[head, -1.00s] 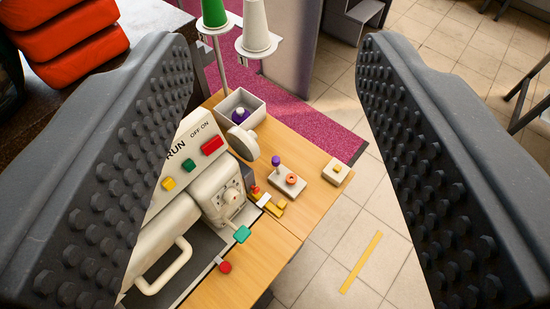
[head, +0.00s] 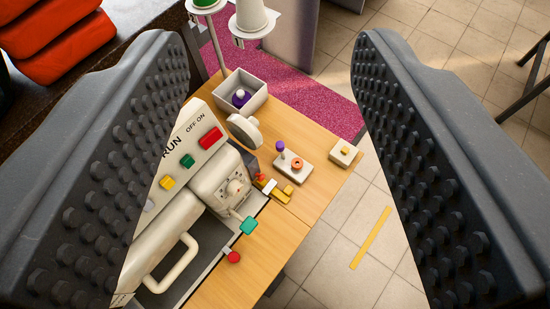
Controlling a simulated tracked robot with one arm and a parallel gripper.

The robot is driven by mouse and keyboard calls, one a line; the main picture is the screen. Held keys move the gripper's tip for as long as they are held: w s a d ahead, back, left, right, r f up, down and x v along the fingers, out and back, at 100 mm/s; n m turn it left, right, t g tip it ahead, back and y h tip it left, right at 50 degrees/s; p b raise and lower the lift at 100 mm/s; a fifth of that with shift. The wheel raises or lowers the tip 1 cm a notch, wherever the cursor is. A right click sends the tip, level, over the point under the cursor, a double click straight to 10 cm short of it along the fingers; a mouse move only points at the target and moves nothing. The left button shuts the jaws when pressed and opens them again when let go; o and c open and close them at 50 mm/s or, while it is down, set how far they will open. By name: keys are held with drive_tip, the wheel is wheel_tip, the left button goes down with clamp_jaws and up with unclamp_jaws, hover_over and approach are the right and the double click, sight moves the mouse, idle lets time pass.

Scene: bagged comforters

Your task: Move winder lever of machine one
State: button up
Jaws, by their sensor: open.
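My gripper (head: 272,62) is open and empty, with its two dark studded fingers at the left and right of the view. Between and beyond them is a white sewing machine (head: 205,165) on a wooden table, partly hidden by the left finger. Right of the machine, a small pale winder plate (head: 293,168) carries a purple-topped pin (head: 280,146) and an orange ring-like piece (head: 297,164). A small pale block with a yellow knob (head: 345,151) sits at the table's right edge. I cannot tell which piece is the winder lever. No finger visibly touches these parts.
A pale box (head: 240,95) with a purple spool and thread cones (head: 250,15) stand behind. Red bagged bundles (head: 60,45) lie upper left.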

drive_tip(key=w+f+m+g, duration=0.1)
drive_tip(key=w+f+g, duration=0.2)
drive_tip(key=w+f, duration=0.45)
drive_tip(key=m+g+y+p, duration=0.15)
drive_tip(key=m+g, duration=0.25)
drive_tip(key=g, duration=0.6)
hover_over(282, 146)
drive_tip(key=s+d, duration=0.1)
drive_tip(key=d, duration=0.1)
wheel_tip(282, 146, down, 34)
drive_tip(key=r, duration=0.1)
drive_tip(key=shift+y, duration=0.25)
drive_tip(key=b+x, duration=0.2)
drive_tip(key=x, duration=1.1)
drive_tip(key=shift+s, duration=0.1)
